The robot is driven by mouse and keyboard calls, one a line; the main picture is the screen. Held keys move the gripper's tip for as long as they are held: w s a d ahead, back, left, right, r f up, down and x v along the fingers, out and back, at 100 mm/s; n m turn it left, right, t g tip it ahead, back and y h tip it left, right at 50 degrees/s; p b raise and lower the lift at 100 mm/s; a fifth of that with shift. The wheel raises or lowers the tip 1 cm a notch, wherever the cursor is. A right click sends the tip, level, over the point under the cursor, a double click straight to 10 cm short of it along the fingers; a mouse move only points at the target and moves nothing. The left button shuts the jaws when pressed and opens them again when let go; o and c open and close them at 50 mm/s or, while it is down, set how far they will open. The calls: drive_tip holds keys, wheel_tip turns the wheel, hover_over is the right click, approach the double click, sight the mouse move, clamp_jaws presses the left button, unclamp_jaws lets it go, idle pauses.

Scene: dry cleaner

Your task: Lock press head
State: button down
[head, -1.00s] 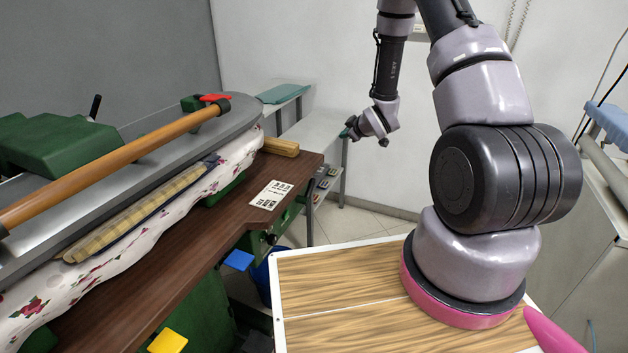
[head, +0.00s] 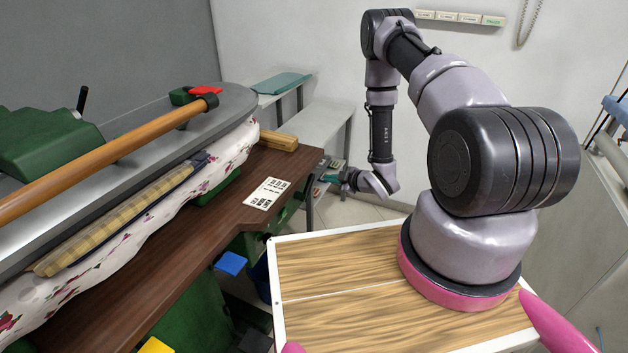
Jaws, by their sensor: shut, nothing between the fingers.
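The press head (head: 225,107) is a long grey metal plate at the left, lowered close over a padded buck with a flowered cover (head: 175,212). A yellow checked cloth (head: 120,218) sticks out between them. A wooden handle bar (head: 95,168) runs along the head's near side, ending in a dark bracket.
The brown table (head: 190,260) carries a printed card (head: 267,193) and a wooden block (head: 279,140). A blue pedal (head: 231,263) and a yellow pedal (head: 156,346) show below its edge. Grey shelves (head: 318,133) stand behind my gripper.

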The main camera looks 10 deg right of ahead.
sight(314, 177)
drive_tip(key=d+f+x, duration=0.2)
drive_tip(key=x, duration=1)
drive_tip(key=shift+w, duration=0.45)
drive_tip(key=shift+a+f, duration=0.1)
